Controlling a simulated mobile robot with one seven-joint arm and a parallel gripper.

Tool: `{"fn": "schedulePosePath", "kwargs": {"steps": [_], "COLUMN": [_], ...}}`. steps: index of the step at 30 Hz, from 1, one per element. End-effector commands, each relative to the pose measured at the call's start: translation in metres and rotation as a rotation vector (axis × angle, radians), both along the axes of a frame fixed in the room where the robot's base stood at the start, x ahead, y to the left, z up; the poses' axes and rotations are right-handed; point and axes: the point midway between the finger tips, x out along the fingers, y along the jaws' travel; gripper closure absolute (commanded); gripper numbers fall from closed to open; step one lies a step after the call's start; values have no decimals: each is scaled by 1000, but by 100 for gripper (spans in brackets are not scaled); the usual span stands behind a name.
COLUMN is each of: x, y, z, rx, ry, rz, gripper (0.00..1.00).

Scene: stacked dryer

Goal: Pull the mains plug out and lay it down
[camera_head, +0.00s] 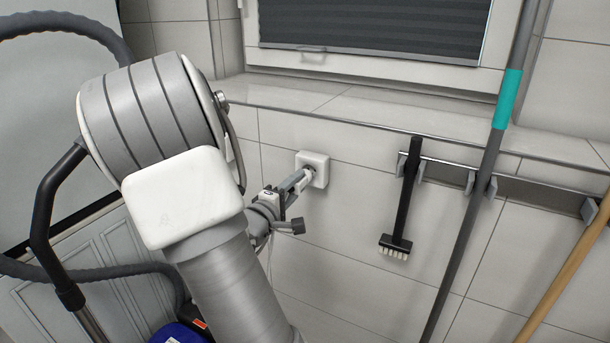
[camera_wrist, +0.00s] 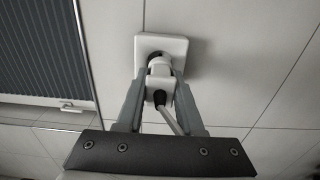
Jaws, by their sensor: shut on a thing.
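The white wall socket (camera_head: 318,160) is on the tiled wall below the window sill; in the wrist view its square plate (camera_wrist: 178,46) shows a dark round recess. The white mains plug (camera_wrist: 158,84) is between the two grey fingers of my gripper (camera_wrist: 158,88), which are shut on its sides. The plug's front end is at the recess; how deep it sits is hidden. Its pale cable (camera_wrist: 171,120) leaves a dark collar and runs back toward my gripper's body. In the head view my gripper (camera_head: 299,181) reaches the socket from the lower left, and the plug is mostly covered.
A black brush (camera_head: 403,200) hangs on a wall rail (camera_head: 450,176) to the right. A grey pole with a teal band (camera_head: 508,98) and a wooden handle (camera_head: 570,265) stand further right. A dark hose (camera_head: 60,20) and a blue object (camera_head: 180,334) are at left.

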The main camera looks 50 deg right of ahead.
Motion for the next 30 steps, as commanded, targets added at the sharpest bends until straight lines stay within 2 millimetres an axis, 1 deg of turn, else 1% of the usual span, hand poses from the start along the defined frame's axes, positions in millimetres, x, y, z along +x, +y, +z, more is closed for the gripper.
{"fn": "schedulePosePath", "kwargs": {"steps": [21, 30], "x": [-8, -9], "y": [28, 31], "z": [1, 0], "rx": [1, -1], "ry": [1, 0], "rz": [0, 0], "gripper": [100, 100]}}
